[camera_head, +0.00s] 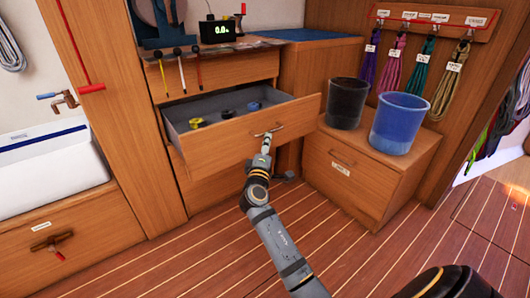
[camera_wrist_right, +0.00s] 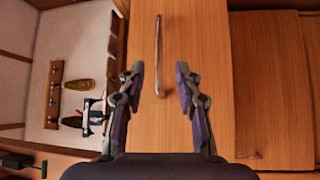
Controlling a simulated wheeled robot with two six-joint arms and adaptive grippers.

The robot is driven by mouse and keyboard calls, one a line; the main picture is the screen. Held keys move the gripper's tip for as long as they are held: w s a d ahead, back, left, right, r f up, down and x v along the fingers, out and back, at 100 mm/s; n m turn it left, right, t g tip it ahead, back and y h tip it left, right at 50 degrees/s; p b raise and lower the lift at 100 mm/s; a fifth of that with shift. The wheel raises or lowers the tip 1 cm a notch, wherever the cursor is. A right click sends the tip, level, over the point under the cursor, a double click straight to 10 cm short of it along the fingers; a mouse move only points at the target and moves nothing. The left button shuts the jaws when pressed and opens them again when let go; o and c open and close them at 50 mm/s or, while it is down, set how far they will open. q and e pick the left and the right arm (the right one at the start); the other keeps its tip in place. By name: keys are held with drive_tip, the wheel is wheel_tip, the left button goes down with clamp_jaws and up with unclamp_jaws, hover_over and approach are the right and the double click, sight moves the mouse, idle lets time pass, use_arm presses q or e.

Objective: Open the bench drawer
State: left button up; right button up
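The bench drawer (camera_head: 235,135) is wooden with a grey inside and is pulled out from the bench. Its bar handle (camera_head: 268,131) is on the front panel. My right gripper (camera_head: 264,146) is at this handle. In the right wrist view, my right gripper (camera_wrist_right: 168,78) is open, its two fingers apart. The handle (camera_wrist_right: 158,50) runs ahead of and between the fingertips, nearer the left one, with no clear contact. My left gripper is not in view.
The drawer holds a yellow item (camera_head: 197,123) and a blue item (camera_head: 253,107). A black bucket (camera_head: 345,103) and a blue bucket (camera_head: 399,124) stand on a wooden box (camera_head: 355,185) at right. Coiled lines (camera_head: 422,65) hang behind. The striped floor (camera_head: 190,265) is clear.

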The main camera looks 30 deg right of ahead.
drive_tip(key=v, duration=0.5)
idle(0.3)
